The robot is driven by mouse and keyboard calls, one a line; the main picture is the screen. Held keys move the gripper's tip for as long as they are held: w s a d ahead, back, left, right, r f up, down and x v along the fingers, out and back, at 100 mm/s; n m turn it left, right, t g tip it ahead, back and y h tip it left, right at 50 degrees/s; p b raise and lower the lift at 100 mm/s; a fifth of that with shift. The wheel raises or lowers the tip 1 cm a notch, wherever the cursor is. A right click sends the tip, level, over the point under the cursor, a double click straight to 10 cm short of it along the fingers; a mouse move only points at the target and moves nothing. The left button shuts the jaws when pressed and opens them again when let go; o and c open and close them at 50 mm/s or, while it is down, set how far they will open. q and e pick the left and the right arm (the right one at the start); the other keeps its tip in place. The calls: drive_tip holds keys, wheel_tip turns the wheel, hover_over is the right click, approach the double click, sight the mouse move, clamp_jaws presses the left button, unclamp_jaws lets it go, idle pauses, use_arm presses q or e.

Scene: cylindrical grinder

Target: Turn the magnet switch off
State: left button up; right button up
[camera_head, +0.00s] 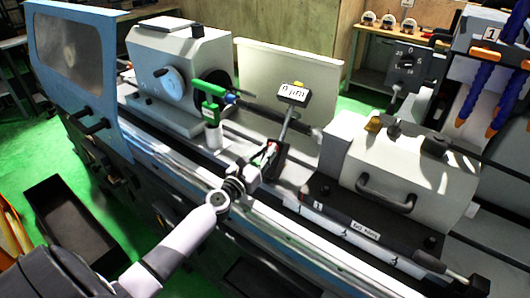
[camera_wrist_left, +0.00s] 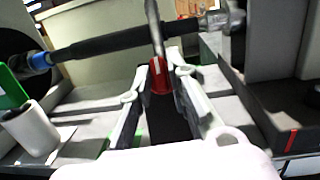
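The magnet switch (camera_wrist_left: 161,78) is a small red knob with a white mark, on the black magnetic base (camera_wrist_left: 170,125) of an indicator stand. In the head view the base (camera_head: 276,168) sits on the machine bed, with a rod rising to a small display (camera_head: 294,93). My left gripper (camera_wrist_left: 160,66) is at the base, its two pale fingers apart with the red switch between their tips. The gap on the switch's left looks small; whether the right finger touches it I cannot tell. In the head view my left gripper (camera_head: 264,160) partly hides the switch. My right gripper is not in view.
A dark bar (camera_wrist_left: 105,45) crosses behind the switch. A green holder with a white cylinder (camera_head: 212,138) stands left of the base. The tailstock housing (camera_head: 410,172) is at right, the headstock (camera_head: 180,70) behind at left. The blue door (camera_head: 78,65) is at far left.

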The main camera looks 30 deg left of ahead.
use_arm(q)
drive_tip(key=o, duration=0.3)
drive_tip(key=s, duration=0.8)
drive_tip(key=s+f, duration=0.1)
drive_tip(key=s, duration=0.3)
idle(0.5)
